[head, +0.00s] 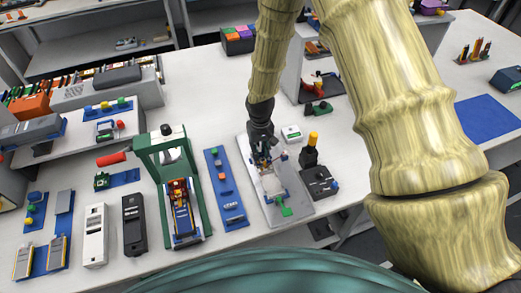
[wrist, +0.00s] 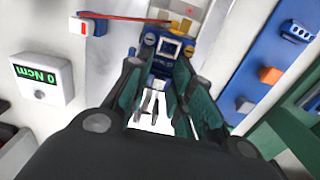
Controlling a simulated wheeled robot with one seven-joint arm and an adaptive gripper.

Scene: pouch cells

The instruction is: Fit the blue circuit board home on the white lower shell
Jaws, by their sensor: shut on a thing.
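My gripper (head: 262,157) points down over the grey fixture plate (head: 251,190) in the middle of the bench. In the wrist view my gripper (wrist: 160,75) is shut on the blue circuit board (wrist: 160,63), which shows between and beyond the green finger pads. The board has a dark square part with a pale centre. The white lower shell (head: 272,184) appears to lie in the fixture just below and in front of the gripper. Part of it is hidden by the gripper. I cannot tell whether the board touches the shell.
A green handle (head: 286,211) sits at the fixture's near end. A blue strip with small blocks (head: 226,195) and a green press frame (head: 160,165) stand left. A black tool stand (head: 318,182) is close on the right. A white torque meter (wrist: 42,80) reads 0 Ncm.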

